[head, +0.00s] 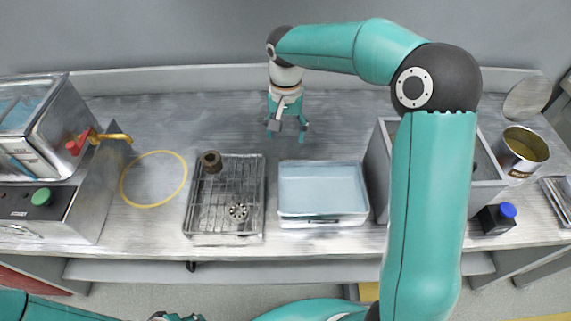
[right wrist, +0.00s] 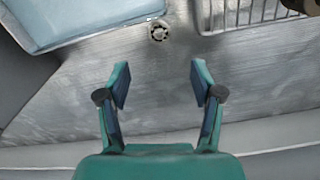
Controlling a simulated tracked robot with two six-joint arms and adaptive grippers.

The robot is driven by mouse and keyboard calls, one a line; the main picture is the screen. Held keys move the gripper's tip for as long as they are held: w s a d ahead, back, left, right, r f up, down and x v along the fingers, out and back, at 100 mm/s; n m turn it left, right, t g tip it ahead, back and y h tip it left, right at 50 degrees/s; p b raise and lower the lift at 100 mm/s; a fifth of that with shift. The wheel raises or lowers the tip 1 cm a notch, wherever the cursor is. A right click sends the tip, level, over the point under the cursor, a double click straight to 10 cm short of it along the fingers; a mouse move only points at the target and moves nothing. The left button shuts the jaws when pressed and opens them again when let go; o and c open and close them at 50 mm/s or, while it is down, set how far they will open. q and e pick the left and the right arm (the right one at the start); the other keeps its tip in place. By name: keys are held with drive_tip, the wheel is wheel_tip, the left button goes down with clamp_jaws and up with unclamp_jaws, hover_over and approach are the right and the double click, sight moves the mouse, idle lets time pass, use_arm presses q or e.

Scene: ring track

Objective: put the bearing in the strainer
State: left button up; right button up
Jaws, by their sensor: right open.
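A small bearing (right wrist: 158,31), a pale ring with dark gaps, lies on the steel bench in the right wrist view, close to a corner of the blue-filled tub. I cannot make it out in the head view. The strainer seems to be the wire-grid basket (head: 252,183); its edge also shows in the right wrist view (right wrist: 245,14). A similar round part (head: 238,211) and a brown cylinder (head: 211,161) sit in it. My right gripper (head: 287,138) is open and empty over the bench behind the tub; in its wrist view (right wrist: 158,82) the bearing lies beyond the fingertips. My left gripper (head: 178,317) barely shows.
The tub (head: 323,188) stands right of the basket. A grey bin (head: 380,165) is right of the tub, partly behind my right arm. A yellow ring (head: 123,180) and a machine with a green button (head: 41,197) are left. The bench behind the basket is clear.

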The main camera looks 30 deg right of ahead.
sight(286, 159)
wheel_tip(286, 159, down, 12)
drive_tip(key=shift+r, duration=0.25)
idle(0.3)
drive_tip(key=shift+c, duration=0.3)
clamp_jaws()
drive_tip(key=shift+r, duration=0.15)
